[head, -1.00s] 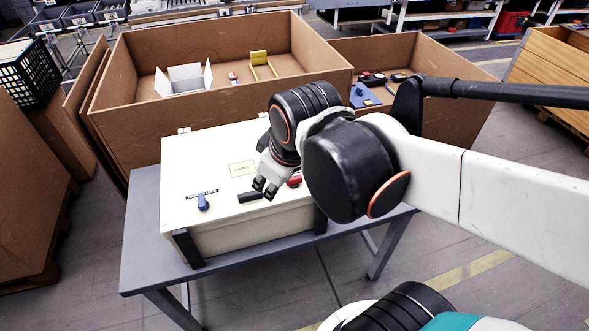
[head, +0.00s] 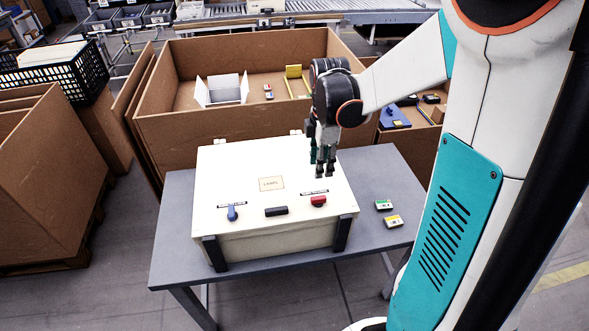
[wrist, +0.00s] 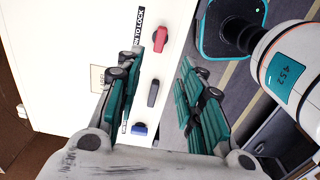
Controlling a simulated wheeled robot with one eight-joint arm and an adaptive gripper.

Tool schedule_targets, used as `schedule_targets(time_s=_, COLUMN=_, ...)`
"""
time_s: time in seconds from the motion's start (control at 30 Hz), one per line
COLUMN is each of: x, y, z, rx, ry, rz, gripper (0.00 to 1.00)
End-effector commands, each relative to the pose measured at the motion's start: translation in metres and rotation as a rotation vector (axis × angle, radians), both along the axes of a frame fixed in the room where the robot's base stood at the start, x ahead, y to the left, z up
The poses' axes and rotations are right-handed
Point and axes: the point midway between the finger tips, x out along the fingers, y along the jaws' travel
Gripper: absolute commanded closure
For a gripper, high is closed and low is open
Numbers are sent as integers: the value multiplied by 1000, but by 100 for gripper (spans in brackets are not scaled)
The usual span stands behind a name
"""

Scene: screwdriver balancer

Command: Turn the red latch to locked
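The red latch (head: 318,200) sits on the cream lid of a case, near its front right corner, under a dark printed label. Its grip lies roughly along the line of the black handle; it also shows in the wrist view (wrist: 160,39). My gripper (head: 325,175) hangs above the lid, behind the red latch and apart from it. In the wrist view its teal-padded fingers (wrist: 162,62) are spread with nothing between them. A blue latch (head: 232,213) is at the lid's front left, turned crosswise to the red one.
The black handle (head: 276,211) lies between the latches. The case (head: 270,243) stands on a grey table (head: 178,225). A green-marked box (head: 383,205) and a yellow-marked box (head: 393,221) lie on the table's right. Large cardboard bins (head: 180,150) stand behind.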

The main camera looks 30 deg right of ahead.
Motion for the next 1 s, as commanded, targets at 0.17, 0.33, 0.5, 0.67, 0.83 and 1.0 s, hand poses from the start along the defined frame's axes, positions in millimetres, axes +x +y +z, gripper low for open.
schedule_targets(time_s=0.17, x=2, y=-3, z=-10, rx=1, ry=4, rz=2, gripper=65)
schedule_targets(time_s=0.33, x=2, y=-3, z=-37, rx=1, ry=4, rz=2, gripper=65)
schedule_targets(time_s=0.5, x=2, y=-3, z=-71, rx=1, ry=3, rz=2, gripper=65)
schedule_targets(time_s=0.67, x=3, y=-3, z=-102, rx=1, ry=3, rz=2, gripper=65)
schedule_targets(time_s=0.83, x=2, y=-3, z=-125, rx=1, ry=3, rz=2, gripper=65)
schedule_targets(time_s=1.0, x=2, y=-3, z=-137, rx=1, ry=3, rz=2, gripper=65)
